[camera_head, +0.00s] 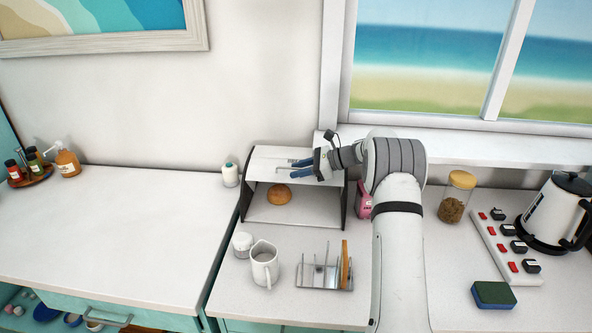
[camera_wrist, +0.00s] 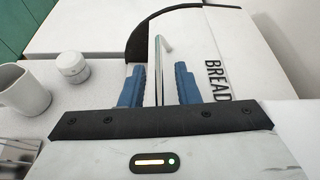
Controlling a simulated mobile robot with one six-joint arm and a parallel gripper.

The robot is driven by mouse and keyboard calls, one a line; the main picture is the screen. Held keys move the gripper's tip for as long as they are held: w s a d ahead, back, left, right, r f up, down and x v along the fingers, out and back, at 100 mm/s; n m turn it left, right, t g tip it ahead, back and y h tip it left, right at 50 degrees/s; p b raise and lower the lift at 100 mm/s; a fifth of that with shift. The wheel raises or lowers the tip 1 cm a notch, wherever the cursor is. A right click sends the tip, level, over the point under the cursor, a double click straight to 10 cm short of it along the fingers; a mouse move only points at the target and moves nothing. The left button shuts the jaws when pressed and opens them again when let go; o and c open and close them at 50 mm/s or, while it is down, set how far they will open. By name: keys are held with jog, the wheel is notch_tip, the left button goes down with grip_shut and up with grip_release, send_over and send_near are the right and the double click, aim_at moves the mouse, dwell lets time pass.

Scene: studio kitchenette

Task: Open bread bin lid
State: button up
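The bread bin (camera_head: 248,203) stands on the counter against the wall, with black side panels. Its front is open and a round bread roll (camera_head: 279,194) shows inside. Its white lid (camera_head: 268,155) is raised at the top of the bin; in the wrist view the lid (camera_wrist: 195,55) carries the word BREAD. My gripper (camera_head: 290,168) is at the lid from the right. In the wrist view my gripper (camera_wrist: 159,85) has its two blue fingers apart, with the thin metal lid handle (camera_wrist: 163,45) between them and gaps showing on both sides.
A white jug (camera_head: 264,266), a small white jar (camera_head: 242,245) and a toast rack (camera_head: 318,277) stand before the bin. A pink carton (camera_head: 364,200) is close beside its right side. The left counter (camera_head: 120,230) is mostly clear.

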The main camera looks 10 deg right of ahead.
jog(key=b+v, duration=0.1)
jog(key=v, duration=0.6)
jog(key=shift+s+d+r+b, duration=0.15)
jog(key=shift+d+b, duration=0.2)
